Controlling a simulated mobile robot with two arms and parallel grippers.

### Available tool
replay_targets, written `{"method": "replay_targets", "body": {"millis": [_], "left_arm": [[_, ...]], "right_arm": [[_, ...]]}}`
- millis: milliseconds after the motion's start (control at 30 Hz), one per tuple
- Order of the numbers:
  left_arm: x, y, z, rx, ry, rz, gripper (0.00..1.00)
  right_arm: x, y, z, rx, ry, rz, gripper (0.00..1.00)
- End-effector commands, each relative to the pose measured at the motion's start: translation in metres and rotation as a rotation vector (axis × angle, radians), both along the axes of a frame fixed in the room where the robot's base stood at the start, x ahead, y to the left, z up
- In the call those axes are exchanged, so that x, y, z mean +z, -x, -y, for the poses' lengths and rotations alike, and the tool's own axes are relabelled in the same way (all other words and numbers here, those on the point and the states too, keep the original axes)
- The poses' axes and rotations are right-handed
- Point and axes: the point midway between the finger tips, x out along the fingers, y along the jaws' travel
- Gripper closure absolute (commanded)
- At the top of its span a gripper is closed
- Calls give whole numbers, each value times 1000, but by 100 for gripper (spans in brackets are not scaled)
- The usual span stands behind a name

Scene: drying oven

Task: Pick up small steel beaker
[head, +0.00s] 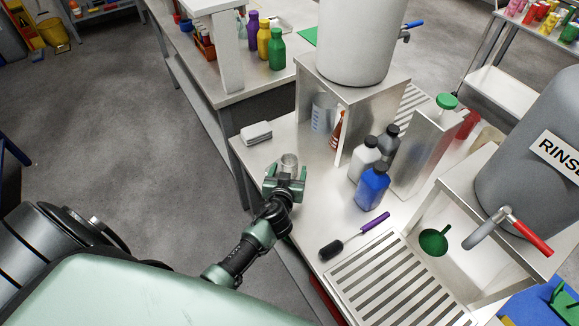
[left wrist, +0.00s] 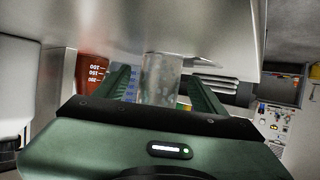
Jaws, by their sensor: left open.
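The small steel beaker (head: 289,160) stands near the left edge of the steel table. My left gripper (head: 286,175) is at it, with its fingers open to either side of the beaker's lower part. In the left wrist view the shiny beaker (left wrist: 161,80) shows between the two green fingers (left wrist: 160,88), and its near end is hidden behind the gripper body. I cannot tell whether either finger touches it. My right gripper is not in view.
Folded white cloths (head: 256,133) lie beyond the beaker, by the table edge. A steel stand (head: 365,95) holds a large tank, with a measuring beaker (head: 322,115) beneath. A blue bottle (head: 372,188) and a purple-handled brush (head: 355,237) are to the right.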

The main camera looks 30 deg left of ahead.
Motion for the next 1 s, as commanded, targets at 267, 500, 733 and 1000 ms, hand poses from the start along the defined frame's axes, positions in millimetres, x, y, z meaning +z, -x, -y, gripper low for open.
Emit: {"method": "replay_targets", "body": {"millis": [267, 500, 733, 1000], "left_arm": [[-2, -3, -1, 0, 1, 0, 30], [-2, -3, -1, 0, 1, 0, 94], [-1, -3, -1, -1, 1, 0, 97], [4, -3, -1, 0, 1, 1, 97]], "right_arm": [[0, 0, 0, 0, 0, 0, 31], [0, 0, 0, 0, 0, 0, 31], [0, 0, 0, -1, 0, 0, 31], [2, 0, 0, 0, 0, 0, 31]]}}
